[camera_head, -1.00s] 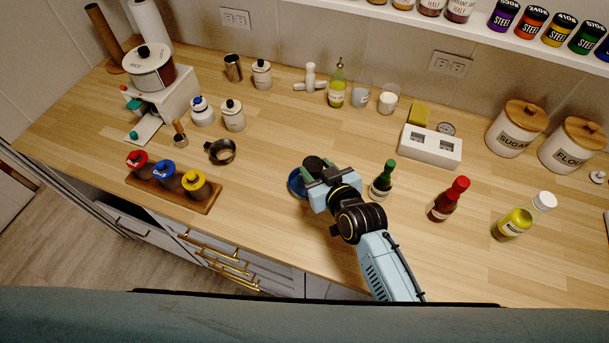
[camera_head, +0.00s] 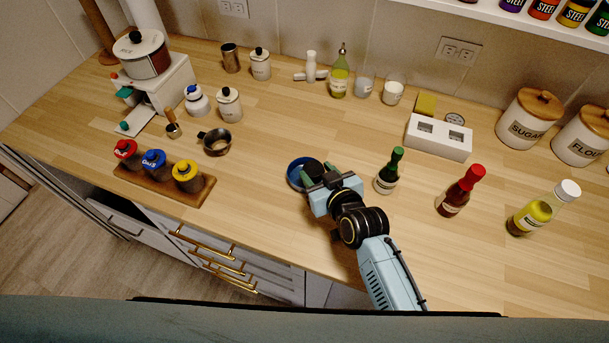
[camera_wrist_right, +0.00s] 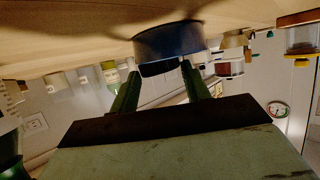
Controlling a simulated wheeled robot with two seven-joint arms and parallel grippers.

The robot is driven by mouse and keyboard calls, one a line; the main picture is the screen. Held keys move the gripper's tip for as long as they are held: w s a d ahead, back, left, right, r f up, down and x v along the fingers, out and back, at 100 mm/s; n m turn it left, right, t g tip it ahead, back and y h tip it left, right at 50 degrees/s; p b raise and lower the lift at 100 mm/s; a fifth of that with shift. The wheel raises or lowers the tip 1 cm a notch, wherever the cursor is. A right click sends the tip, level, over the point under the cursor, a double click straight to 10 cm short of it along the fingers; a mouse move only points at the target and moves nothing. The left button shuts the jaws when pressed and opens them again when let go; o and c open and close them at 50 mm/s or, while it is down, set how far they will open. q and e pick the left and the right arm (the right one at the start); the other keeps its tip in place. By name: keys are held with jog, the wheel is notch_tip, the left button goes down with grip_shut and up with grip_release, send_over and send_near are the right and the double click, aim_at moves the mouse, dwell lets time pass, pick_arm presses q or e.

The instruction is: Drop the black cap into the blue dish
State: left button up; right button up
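The blue dish (camera_head: 293,180) stands on the wooden counter left of my right gripper (camera_head: 321,178). The black cap (camera_head: 312,167) is at the gripper's fingertips, over the right part of the dish in the head view. In the wrist view, which shows the counter at the top, the dish (camera_wrist_right: 168,42) is just beyond the green fingertips (camera_wrist_right: 160,72). The dark cap (camera_wrist_right: 162,68) sits between the fingertips, close to the dish rim. The fingers appear to hold it. The gripper hides the dish's right side in the head view. My left gripper is not in view.
A green bottle (camera_head: 388,172) stands close to the right of my gripper, then a red bottle (camera_head: 460,192) and a yellow bottle (camera_head: 535,213). A wooden tray (camera_head: 164,187) with several jars lies at the left. Counter around the dish is clear.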

jog(key=o, duration=0.4)
jog(key=v, duration=1.3)
jog(key=shift+s+d+p, duration=0.15)
jog(key=shift+s+p, duration=0.05)
jog(key=shift+p, duration=0.2)
